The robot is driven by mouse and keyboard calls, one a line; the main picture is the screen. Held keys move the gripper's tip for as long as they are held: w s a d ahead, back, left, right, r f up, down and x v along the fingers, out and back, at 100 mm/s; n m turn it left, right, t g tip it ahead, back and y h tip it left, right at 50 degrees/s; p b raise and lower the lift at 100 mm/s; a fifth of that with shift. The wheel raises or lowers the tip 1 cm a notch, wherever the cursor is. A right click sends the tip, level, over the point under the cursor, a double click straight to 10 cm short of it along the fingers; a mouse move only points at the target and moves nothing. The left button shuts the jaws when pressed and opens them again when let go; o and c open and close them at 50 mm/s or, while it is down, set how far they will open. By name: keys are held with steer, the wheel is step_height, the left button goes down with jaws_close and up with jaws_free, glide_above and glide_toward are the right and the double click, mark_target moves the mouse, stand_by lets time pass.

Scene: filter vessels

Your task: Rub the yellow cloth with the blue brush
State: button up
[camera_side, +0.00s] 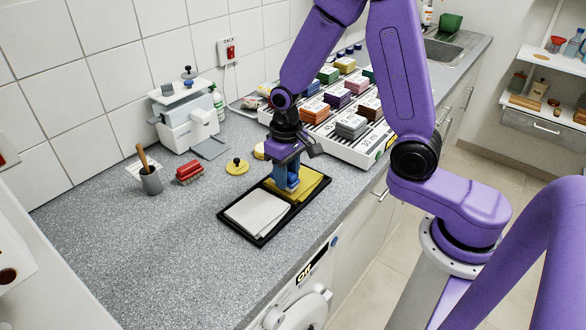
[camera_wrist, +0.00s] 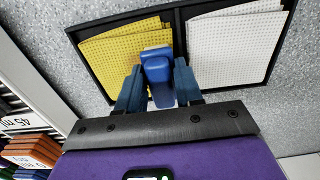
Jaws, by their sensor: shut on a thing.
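The yellow cloth (camera_side: 311,184) lies folded in the far compartment of a black tray (camera_side: 262,241); it also shows in the wrist view (camera_wrist: 112,62). My gripper (camera_side: 286,176) is over the yellow cloth, pointing down. It is shut on the blue brush (camera_wrist: 157,66), whose head shows between the two fingers in the wrist view. The brush is at the cloth's edge near the tray's divider. I cannot tell whether its bristles touch the cloth. The fingers hide part of the brush in the side view.
A white cloth (camera_side: 257,213) lies in the tray's other compartment. A red brush (camera_side: 189,172), a grey pot (camera_side: 151,181) and a yellow knobbed lid (camera_side: 237,166) stand to the left. A white rack (camera_side: 368,150) with coloured blocks is close behind. The front-left counter is clear.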

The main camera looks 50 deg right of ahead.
steer(key=shift+d+r, duration=0.1)
steer(key=shift+r, duration=3.9)
steer(key=shift+f, duration=0.15)
steer(key=shift+f, duration=3.35)
steer(key=shift+s+f, duration=0.1)
steer(key=shift+f, duration=0.6)
steer(key=shift+d+r, duration=0.2)
steer(key=shift+d, duration=0.6)
steer(key=shift+c, duration=0.5)
steer(key=shift+d+f, duration=0.15)
steer(key=shift+d, duration=1)
steer(key=shift+a, duration=2.05)
steer(key=shift+d+r, duration=0.1)
steer(key=shift+r, duration=4)
